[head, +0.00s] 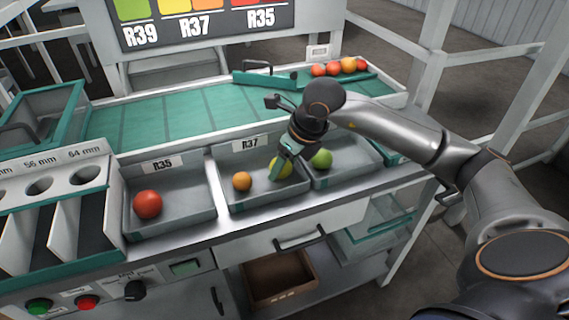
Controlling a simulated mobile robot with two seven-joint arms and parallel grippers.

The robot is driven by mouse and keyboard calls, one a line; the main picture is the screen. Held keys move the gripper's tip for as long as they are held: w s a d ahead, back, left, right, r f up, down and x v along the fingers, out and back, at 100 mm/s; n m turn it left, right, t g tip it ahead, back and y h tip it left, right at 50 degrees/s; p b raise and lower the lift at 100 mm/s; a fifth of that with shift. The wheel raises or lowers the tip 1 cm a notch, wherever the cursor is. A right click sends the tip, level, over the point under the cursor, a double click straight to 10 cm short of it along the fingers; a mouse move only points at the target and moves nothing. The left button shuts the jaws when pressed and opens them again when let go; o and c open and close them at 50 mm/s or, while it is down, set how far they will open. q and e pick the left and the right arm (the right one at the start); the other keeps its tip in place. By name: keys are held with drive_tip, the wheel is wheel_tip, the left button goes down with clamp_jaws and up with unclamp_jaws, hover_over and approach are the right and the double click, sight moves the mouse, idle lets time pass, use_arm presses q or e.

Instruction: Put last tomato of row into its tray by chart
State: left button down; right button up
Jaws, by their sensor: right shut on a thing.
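My right gripper (281,162) points down over the right part of the R37 tray (264,203). It is shut on a yellow tomato (280,171), partly hidden by the fingers. I cannot tell if this tomato touches the tray floor. An orange tomato (242,181) lies to its left in the same tray. The R35 tray (172,229) holds a red tomato (148,204). The tray on the right (352,178) holds a green tomato (321,158); its label is hidden. The chart (200,27) shows green over R39, yellow and orange over R37, red over R35. My left gripper is out of view.
Several red and orange tomatoes (340,67) sit at the belt's far right, behind a green bar (305,79). The green belt (170,118) is otherwise clear. A white sizing gauge (50,186) stands left of the trays. A white post (428,80) rises behind my right arm.

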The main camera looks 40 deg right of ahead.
drive_tip(key=shift+f+b, duration=0.3)
drive_tip(key=shift+f, duration=0.05)
drive_tip(key=o, duration=1)
drive_tip(key=c, duration=0.3)
drive_tip(key=shift+c, duration=0.2)
drive_tip(key=shift+r, duration=0.1)
drive_tip(key=shift+r+p, duration=2.45)
drive_tip(key=shift+r, duration=1)
drive_tip(key=shift+f, duration=0.1)
